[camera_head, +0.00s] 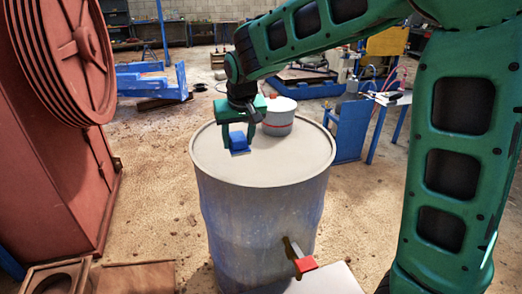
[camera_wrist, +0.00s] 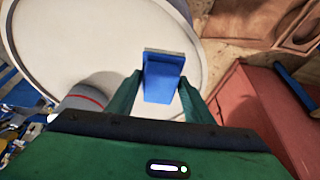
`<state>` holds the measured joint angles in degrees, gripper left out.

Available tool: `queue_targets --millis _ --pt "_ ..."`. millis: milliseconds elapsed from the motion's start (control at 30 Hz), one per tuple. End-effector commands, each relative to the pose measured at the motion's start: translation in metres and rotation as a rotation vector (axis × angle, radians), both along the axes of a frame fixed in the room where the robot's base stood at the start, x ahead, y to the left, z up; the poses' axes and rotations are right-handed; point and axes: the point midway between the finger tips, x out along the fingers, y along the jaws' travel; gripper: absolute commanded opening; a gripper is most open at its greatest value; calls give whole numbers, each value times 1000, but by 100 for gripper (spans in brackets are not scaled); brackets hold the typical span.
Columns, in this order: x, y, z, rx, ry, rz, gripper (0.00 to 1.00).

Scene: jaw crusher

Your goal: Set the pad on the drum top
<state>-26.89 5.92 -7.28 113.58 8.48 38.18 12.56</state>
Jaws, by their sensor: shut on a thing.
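The pad is a small blue block with a pale grey face (camera_head: 238,140), in my gripper at or just above the drum top. It also shows in the wrist view (camera_wrist: 163,78), between the two green fingers. My gripper (camera_head: 238,136) is shut on the pad and points down over the drum. The drum (camera_head: 262,215) is a large grey-blue upright barrel with a pale, rimmed top (camera_head: 290,155). I cannot tell whether the pad touches the drum top.
A grey can with a red band (camera_head: 278,121) stands on the far part of the drum top, close to my gripper. A red-handled tap (camera_head: 305,264) sticks out low on the drum's front. A red crusher wheel (camera_head: 75,50) rises at left. The drum top's front and right are clear.

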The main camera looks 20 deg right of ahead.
Motion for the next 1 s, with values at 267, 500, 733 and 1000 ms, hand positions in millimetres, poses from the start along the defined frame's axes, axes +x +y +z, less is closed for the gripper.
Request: queue_targets --millis 267,500,733,1000 --pt "29 -59 -35 -2 2 -17 29" --pt "45 -86 -52 -1 0 -13 29" --pt "47 -89 -65 -1 2 -12 29" --pt "47 -89 -95 0 0 -13 29"
